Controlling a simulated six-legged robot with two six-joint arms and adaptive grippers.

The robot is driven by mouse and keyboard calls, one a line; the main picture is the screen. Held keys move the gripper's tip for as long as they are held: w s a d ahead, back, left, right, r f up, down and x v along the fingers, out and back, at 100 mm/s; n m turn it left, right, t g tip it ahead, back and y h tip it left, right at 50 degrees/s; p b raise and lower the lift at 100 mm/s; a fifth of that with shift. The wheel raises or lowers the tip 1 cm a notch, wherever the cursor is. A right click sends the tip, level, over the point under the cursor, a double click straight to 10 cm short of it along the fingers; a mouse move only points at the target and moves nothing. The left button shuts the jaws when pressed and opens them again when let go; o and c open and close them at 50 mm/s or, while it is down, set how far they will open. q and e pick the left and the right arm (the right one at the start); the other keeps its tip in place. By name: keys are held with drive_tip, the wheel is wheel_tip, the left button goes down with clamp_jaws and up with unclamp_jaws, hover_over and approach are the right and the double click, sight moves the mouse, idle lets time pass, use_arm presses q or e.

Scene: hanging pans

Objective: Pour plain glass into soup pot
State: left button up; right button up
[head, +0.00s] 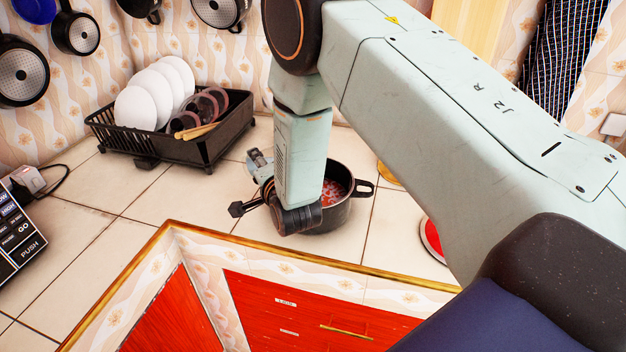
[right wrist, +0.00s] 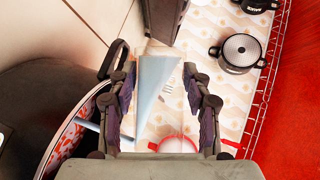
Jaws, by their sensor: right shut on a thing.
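The dark soup pot (head: 345,213) stands on the tiled counter with red and white contents, partly hidden by my right arm. In the right wrist view, part of its rim (right wrist: 62,150) shows at the left. My right gripper (head: 262,190) is beside the pot's left side in the head view, mostly behind my arm. In the right wrist view, my right gripper (right wrist: 163,105) is shut on the plain glass (right wrist: 155,80), which looks clear with a pale blue wedge. A thin pale blue strip lies left of the fingers over the pot; I cannot tell what it is. My left gripper is out of view.
A black dish rack (head: 185,150) with white plates stands behind and left of the pot. Pans (head: 75,32) hang on the wall. The counter's gold front edge (head: 150,245) is close. Free tiles lie left of the pot.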

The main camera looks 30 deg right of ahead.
drive_tip(key=shift+s+r, duration=0.15)
drive_tip(key=shift+r, duration=0.1)
drive_tip(key=shift+d, duration=0.25)
drive_tip(key=shift+s+d+r+m+t, duration=0.25)
drive_tip(key=shift+d+r+m+t, duration=0.1)
drive_tip(key=shift+r+m, duration=0.15)
idle(0.5)
drive_tip(key=shift+s+d+f+m+t+y+b, duration=0.1)
drive_tip(key=shift+f+m+t+y+b, duration=0.1)
drive_tip(key=shift+m+b, duration=0.35)
drive_tip(key=shift+d+f+m+t+y+b, duration=0.1)
drive_tip(key=shift+m+t+y+b, duration=0.1)
drive_tip(key=shift+m+b, duration=0.3)
idle(0.6)
